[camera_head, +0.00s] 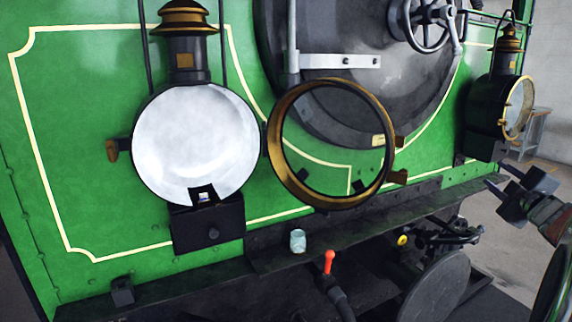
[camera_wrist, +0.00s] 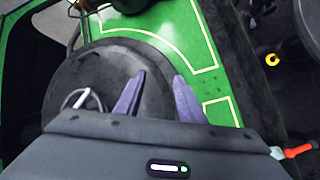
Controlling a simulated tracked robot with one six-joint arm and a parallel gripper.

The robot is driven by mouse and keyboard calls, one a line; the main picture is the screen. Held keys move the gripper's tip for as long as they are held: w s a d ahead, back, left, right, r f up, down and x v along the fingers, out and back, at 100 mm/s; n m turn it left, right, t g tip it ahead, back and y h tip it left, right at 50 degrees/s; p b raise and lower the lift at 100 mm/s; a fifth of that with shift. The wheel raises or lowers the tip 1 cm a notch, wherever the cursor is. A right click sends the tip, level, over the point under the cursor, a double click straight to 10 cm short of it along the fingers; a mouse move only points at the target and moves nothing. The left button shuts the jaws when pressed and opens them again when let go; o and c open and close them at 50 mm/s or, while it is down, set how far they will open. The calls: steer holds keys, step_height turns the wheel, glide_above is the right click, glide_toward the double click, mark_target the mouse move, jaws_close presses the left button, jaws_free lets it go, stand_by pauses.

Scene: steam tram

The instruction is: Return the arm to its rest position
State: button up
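My gripper (camera_head: 499,175) is at the right edge of the head view, in front of the tram's green front and below the right lamp. Its two dark fingers point left and stand apart, with nothing visible between them. In the wrist view my gripper (camera_wrist: 159,76) also shows two separated purple-grey fingers, open and empty. The left lamp (camera_head: 195,135) has its round brass-rimmed door (camera_head: 279,178) swung open to the right. A small burner-like piece (camera_head: 204,195) sits low inside the lamp. My gripper is well apart from this lamp.
A small pale glass jar (camera_head: 297,241) stands on the dark ledge. A red-tipped lever (camera_head: 329,262) rises below it. The right lamp (camera_head: 498,105) hangs close above my gripper. A round buffer (camera_head: 437,286) is below left of it. A handwheel (camera_head: 428,25) is on the smokebox door.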

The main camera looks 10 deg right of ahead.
steer(key=s+a+f+m+g, duration=0.55)
steer(key=a+f, duration=0.25)
steer(key=a, duration=0.2)
steer(key=s+a+f+m+g, duration=0.55)
steer(key=a+f, duration=0.25)
steer(key=a, duration=0.2)
steer(key=s+a+f+n+y, duration=0.1)
steer(key=s+a+y, duration=0.1)
steer(key=a, duration=0.9)
steer(key=s+a+f+y, duration=0.1)
steer(key=s+a, duration=0.4)
steer(key=a, duration=0.6)
steer(key=s+a+f+n+y, duration=0.1)
steer(key=s+a+y, duration=0.2)
steer(key=a, duration=0.7)
steer(key=shift+s+a+n+y, duration=0.25)
steer(key=shift+a+n+y, duration=0.05)
steer(key=shift+a, duration=0.1)
steer(key=shift+f, duration=0.1)
